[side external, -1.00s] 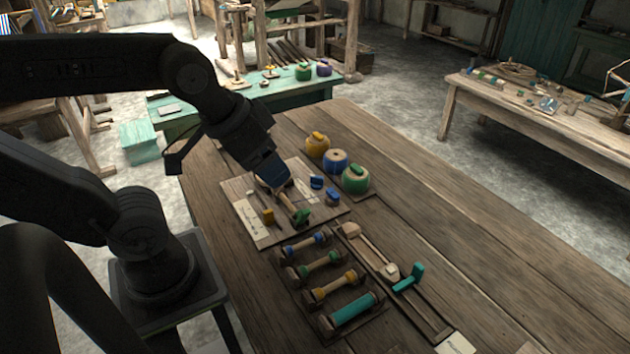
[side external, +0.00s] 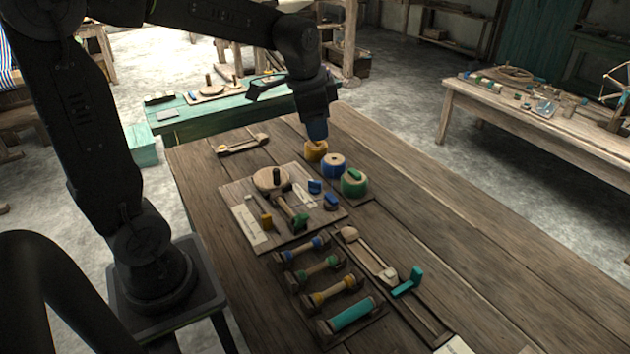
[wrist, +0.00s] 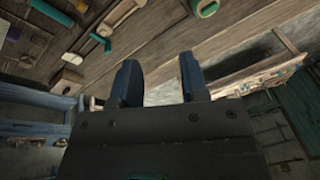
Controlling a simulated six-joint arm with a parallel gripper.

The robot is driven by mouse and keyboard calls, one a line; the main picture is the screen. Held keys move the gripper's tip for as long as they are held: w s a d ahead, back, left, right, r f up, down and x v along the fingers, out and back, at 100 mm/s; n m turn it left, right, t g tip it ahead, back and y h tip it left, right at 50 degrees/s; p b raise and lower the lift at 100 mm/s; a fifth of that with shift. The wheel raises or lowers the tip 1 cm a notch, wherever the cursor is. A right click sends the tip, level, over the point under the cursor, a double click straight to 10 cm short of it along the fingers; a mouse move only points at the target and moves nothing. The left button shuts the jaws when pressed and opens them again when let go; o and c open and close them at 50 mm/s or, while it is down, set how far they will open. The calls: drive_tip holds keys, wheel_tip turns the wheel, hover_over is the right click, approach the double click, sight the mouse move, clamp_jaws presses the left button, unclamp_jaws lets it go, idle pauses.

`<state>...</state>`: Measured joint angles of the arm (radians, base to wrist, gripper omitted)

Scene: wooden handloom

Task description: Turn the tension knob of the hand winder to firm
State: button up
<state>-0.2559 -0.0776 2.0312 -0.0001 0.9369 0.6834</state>
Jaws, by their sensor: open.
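The hand winder seems to be the pale wooden board (side external: 249,222) on the table, with a round wooden disc (side external: 266,180), a crank with a green end (side external: 301,221), a yellow block (side external: 266,221) and small blue blocks (side external: 331,201). I cannot tell which part is the tension knob. My gripper (side external: 317,138) is open, to the upper right of the board, over a yellow round piece (side external: 315,153). It hides that piece's top; I cannot tell if they touch. In the wrist view the fingers (wrist: 160,78) stand apart with nothing visible between them.
A blue round piece (side external: 334,166) and a green one (side external: 354,183) stand close beside the yellow one. A rack of several bobbins (side external: 335,290) and a wooden shuttle with a teal piece (side external: 408,282) lie nearer the camera. The table's right side (side external: 470,240) is clear.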

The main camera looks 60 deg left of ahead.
drive_tip(key=w+a+f+m+g, duration=0.2)
drive_tip(key=w+a+f+m, duration=0.1)
drive_tip(key=w+a+f, duration=0.5)
drive_tip(key=m, duration=0.2)
approach(315, 181)
drive_tip(key=shift+g+h, duration=0.4)
drive_tip(key=f, duration=0.9)
drive_tip(key=shift+w+a+f, duration=0.35)
drive_tip(key=shift+c, duration=0.2)
clamp_jaws()
